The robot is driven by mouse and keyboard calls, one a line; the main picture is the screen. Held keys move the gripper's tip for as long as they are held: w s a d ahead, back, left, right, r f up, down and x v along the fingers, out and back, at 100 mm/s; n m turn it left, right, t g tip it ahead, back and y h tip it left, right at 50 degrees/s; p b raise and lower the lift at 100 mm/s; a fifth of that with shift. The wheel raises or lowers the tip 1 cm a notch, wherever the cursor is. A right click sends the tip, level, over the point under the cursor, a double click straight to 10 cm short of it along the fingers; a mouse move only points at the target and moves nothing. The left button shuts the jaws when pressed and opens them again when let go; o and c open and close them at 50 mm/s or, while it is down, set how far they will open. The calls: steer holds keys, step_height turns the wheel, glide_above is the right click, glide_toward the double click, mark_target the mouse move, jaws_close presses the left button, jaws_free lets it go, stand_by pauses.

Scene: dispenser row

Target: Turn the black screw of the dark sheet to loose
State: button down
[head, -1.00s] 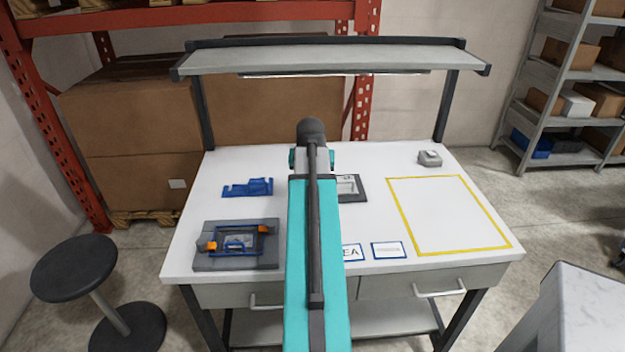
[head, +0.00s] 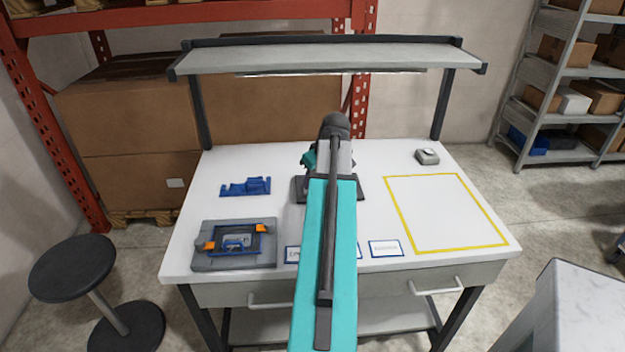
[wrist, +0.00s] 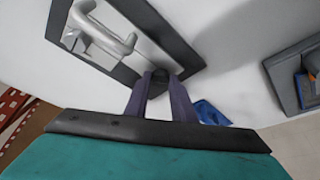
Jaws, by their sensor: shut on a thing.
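The dark sheet (wrist: 158,25) lies on the white table. In the wrist view a grey plate with a light curved handle (wrist: 118,40) sits on it. The black screw (wrist: 160,76) is at the sheet's near corner. My gripper (wrist: 160,88) has its two purple fingers on either side of the screw and is shut on it. How far the screw is turned cannot be told. In the head view the sheet (head: 299,188) is mostly hidden behind my arm, and the screw is not visible there.
A grey fixture (head: 205,262) with orange clamps stands at the front left, with a blue part (head: 246,187) behind it. A small grey box (head: 427,156) is at the back right. The yellow-outlined area (head: 440,215) is empty. A shelf (head: 330,62) spans above the table.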

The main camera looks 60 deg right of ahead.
steer(key=shift+f+n+y, duration=0.2)
steer(key=shift+n+y, duration=0.1)
steer(key=shift+n, duration=0.4)
steer(key=c, duration=1.5)
jaws_free()
steer(key=shift+d+r, duration=0.1)
steer(key=shift+r, duration=0.1)
steer(key=shift+v, duration=0.8)
steer(key=shift+b+v, duration=1.15)
steer(key=shift+v, duration=4.8)
